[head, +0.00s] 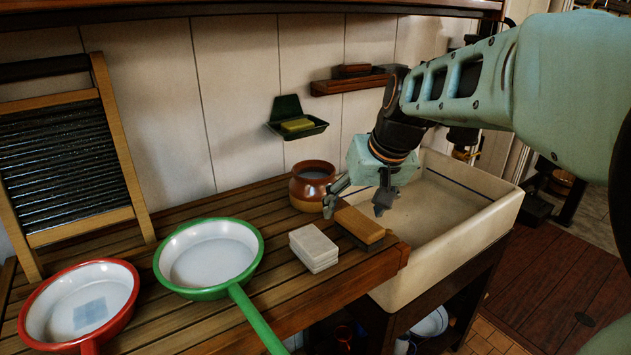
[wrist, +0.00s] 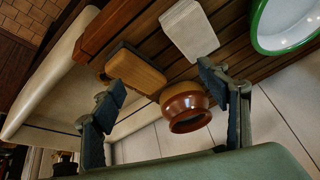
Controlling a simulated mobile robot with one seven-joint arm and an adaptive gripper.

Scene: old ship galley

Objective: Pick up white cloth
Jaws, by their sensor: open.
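The white cloth (head: 314,248) is a small folded stack lying flat on the slatted wooden counter, left of a wooden block brush. In the wrist view the cloth (wrist: 190,28) is at the top, beyond the fingertips. My gripper (head: 359,203) is open and empty, above the counter's right end near the brush. In the wrist view my gripper (wrist: 162,82) has its fingers spread, with the brush and a brown pot between or beyond them. The gripper is apart from the cloth, to its right and higher.
The brush (head: 362,224) stands close to the cloth's right side. The brown pot (head: 312,190) is behind. A green pan (head: 208,262) and a red pan (head: 75,305) are left. A stone sink (head: 440,235) is right. Bare slats lie in front of the cloth.

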